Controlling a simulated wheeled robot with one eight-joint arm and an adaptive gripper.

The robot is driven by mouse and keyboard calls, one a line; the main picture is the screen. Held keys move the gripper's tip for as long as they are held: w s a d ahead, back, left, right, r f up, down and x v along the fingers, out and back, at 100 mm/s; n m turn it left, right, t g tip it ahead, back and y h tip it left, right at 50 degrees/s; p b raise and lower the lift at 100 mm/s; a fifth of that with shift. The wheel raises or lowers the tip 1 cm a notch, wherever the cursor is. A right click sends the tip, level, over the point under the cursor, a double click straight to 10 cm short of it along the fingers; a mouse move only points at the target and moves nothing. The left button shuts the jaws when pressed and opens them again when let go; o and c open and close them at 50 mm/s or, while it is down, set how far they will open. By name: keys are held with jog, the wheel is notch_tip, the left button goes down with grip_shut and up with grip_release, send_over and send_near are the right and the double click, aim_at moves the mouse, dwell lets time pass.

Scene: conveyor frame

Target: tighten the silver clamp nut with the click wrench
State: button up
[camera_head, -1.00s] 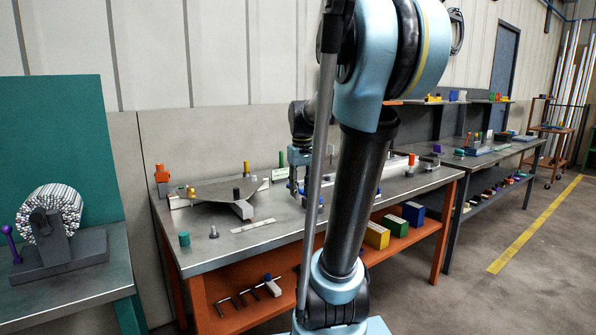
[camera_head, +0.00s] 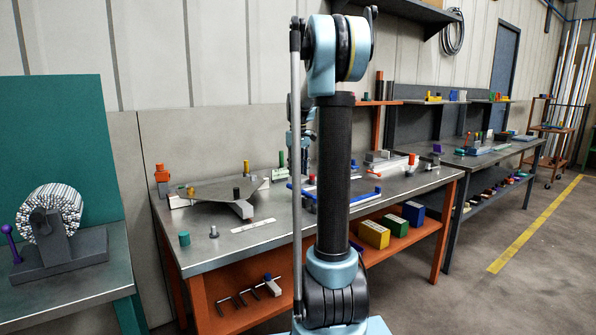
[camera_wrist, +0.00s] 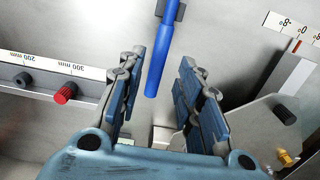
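In the wrist view my gripper (camera_wrist: 161,60) is open, its two padded fingers apart. A blue handle (camera_wrist: 158,65), which looks like the click wrench's, runs between the fingers from the top edge, with a gap on each side. In the head view a blue bar (camera_head: 366,198) on the middle bench shows on both sides of my arm, which hides its middle. My fingers cannot be made out clearly there. I cannot pick out the silver clamp nut for certain in either view.
In the wrist view a rail with a millimetre scale (camera_wrist: 40,65) and red knob (camera_wrist: 65,93) lies left; a small dial plate (camera_wrist: 290,25) is upper right. The middle bench (camera_head: 215,249) also holds a grey angled plate (camera_head: 222,190) and small pegs.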

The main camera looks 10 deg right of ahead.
aim_at(299, 188)
notch_tip(299, 188, down, 8)
jog(key=shift+s+r, duration=0.15)
jog(key=shift+r, duration=0.1)
jog(key=shift+c, duration=0.4)
grip_shut()
jog(key=shift+r, duration=2.6)
